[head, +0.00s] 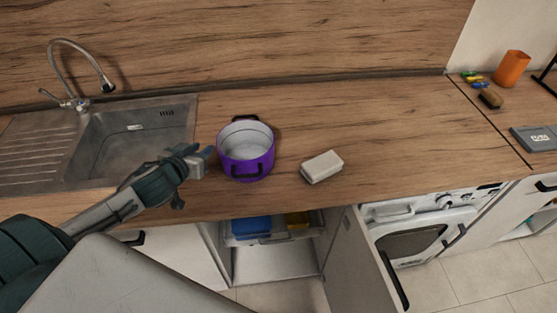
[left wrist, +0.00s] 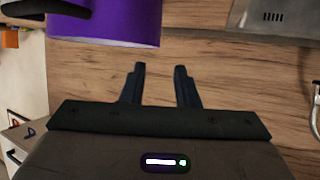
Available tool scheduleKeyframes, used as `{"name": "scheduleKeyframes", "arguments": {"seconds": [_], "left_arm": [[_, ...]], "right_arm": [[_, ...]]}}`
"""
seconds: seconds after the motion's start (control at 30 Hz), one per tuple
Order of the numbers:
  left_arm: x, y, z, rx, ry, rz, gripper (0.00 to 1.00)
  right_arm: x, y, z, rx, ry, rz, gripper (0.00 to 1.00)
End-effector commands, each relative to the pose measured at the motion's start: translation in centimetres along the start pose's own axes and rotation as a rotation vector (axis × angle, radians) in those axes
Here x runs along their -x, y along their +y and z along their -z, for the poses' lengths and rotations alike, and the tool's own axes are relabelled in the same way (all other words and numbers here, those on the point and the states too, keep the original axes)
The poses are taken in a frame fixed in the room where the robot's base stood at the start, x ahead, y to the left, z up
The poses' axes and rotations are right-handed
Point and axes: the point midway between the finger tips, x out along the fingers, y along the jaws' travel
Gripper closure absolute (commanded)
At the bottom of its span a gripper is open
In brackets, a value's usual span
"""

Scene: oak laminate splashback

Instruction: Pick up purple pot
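The purple pot (head: 246,152) stands upright on the wooden counter, right of the sink, with a pale inside and dark handles at its front and back. My left gripper (head: 209,155) is just left of the pot, low over the counter. In the left wrist view the two fingers (left wrist: 161,84) stand apart with nothing between them. The purple pot (left wrist: 110,22) shows there beyond and to the left of the fingertips, with part of a dark handle. I cannot tell whether a finger touches it. My right gripper is in neither view.
A white block (head: 322,167) lies right of the pot. The steel sink (head: 128,140) with its tap (head: 80,75) is left. An orange cup (head: 511,68) is far right. The counter behind the block is clear.

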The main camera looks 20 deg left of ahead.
Motion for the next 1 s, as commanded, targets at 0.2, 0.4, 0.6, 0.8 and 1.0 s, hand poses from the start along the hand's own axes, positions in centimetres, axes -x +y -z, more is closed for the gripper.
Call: {"name": "scheduleKeyframes", "arguments": {"seconds": [0.2,0.4,0.6,0.8,1.0], "left_arm": [[-1.1,0.5,0.0,0.008,0.013,-0.023,0.72],[-3.8,0.6,0.2,0.009,0.012,-0.024,0.72],[-5.2,0.6,0.1,0.003,0.011,-0.025,0.72],[-6.9,0.6,0.6,0.008,0.01,-0.024,0.72],[-9.6,0.5,0.6,0.007,0.011,-0.025,0.72]], "right_arm": [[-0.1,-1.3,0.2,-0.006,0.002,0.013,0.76],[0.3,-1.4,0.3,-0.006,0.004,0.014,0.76],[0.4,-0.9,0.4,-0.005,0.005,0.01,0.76],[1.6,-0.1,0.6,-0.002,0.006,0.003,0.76],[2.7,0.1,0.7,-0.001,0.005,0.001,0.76]]}}
